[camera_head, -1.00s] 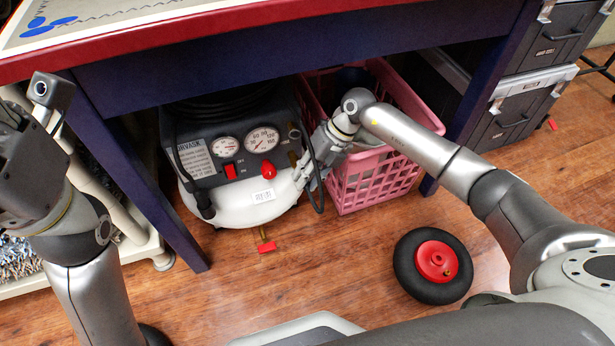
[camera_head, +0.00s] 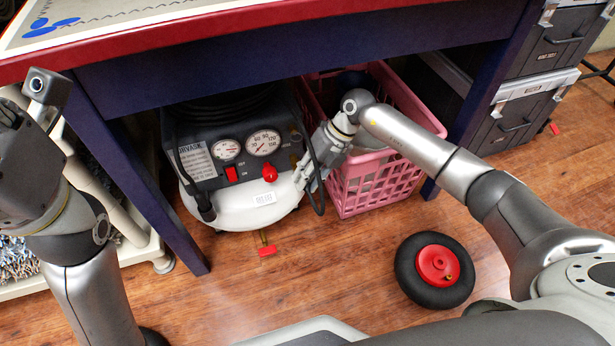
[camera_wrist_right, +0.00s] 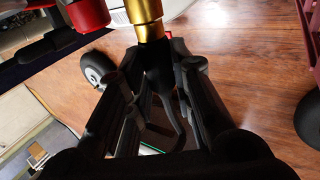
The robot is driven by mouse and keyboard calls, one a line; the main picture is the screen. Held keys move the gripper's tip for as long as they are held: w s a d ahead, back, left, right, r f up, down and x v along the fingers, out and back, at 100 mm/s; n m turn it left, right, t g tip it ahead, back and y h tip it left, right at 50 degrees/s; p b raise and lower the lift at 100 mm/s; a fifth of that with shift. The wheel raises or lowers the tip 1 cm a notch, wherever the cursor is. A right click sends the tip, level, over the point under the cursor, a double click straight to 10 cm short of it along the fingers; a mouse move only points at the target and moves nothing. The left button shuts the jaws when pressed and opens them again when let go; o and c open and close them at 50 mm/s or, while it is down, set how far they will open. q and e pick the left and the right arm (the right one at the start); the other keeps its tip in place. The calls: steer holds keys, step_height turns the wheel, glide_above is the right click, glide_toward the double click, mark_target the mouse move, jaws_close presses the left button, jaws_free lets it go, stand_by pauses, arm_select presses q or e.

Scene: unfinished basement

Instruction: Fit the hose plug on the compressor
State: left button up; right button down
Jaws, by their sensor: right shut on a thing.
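The compressor (camera_head: 252,214), with a white tank, a dark panel and two gauges, stands under the workbench. Its brass outlet (camera_wrist_right: 144,12) shows large at the top of the right wrist view. My right gripper (camera_head: 304,180) is at the compressor's right side, shut on the dark hose plug (camera_wrist_right: 159,68). The plug points at the brass outlet and its end is right at it; I cannot tell whether it is seated. The black hose (camera_head: 320,207) loops down beside the gripper. My left gripper (camera_head: 14,135) is raised at the left edge, its fingers not clearly shown.
A pink basket (camera_head: 372,190) stands close to the right of the compressor, near my right forearm. The workbench (camera_head: 270,58) overhangs both, and its leg (camera_head: 160,200) is on the left. A wheel (camera_head: 434,270) lies on the floor. Toolboxes (camera_head: 520,115) stand at right.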

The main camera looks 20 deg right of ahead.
steer(key=shift+w+r, duration=0.2)
steer(key=shift+w, duration=0.2)
steer(key=c, duration=1.6)
jaws_free()
steer(key=o, duration=0.4)
steer(key=shift+f, duration=0.1)
steer(key=shift+s, duration=0.1)
steer(key=shift+v, duration=3.7)
